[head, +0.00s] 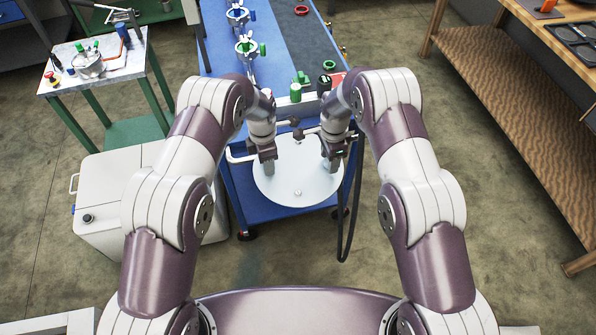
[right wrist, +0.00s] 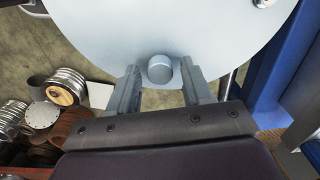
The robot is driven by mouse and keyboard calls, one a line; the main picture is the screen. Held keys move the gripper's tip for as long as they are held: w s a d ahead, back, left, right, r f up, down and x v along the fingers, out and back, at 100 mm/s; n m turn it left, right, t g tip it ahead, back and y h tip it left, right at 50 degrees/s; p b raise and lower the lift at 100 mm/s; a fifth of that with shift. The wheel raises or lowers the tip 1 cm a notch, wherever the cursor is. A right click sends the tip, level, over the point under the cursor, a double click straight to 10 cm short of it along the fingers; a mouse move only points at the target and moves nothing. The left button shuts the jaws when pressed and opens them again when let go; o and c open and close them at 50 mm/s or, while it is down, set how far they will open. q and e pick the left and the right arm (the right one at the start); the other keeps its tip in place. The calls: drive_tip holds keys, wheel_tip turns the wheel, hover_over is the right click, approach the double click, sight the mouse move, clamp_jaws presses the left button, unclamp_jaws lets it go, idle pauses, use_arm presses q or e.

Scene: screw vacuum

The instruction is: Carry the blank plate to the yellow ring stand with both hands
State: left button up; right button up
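The blank plate (head: 297,184) is a round, pale grey disc with small knobs, at the near end of a blue bench. It also shows in the right wrist view (right wrist: 215,30). My left gripper (head: 268,165) is over the plate's left edge; its fingers are too small to tell if they hold anything. My right gripper (head: 333,164) is over the right edge. In the right wrist view its fingers (right wrist: 161,82) stand open on both sides of a knob (right wrist: 160,68), with gaps beside it. I cannot make out a yellow ring stand.
The blue bench (head: 220,55) carries valves and bottles beyond the plate. A white cabinet (head: 105,185) and a small table (head: 120,70) stand left. A wooden bench (head: 505,105) stands right. A black hose (head: 352,205) hangs beside my right gripper. Stacked metal discs (right wrist: 65,85) lie below.

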use_arm(q)
drive_tip(key=shift+r, duration=0.15)
use_arm(e)
drive_tip(key=shift+r, duration=0.1)
drive_tip(key=shift+r, duration=0.15)
use_arm(q)
wheel_tip(320, 180, up, 12)
use_arm(e)
wheel_tip(320, 180, up, 12)
idle(0.6)
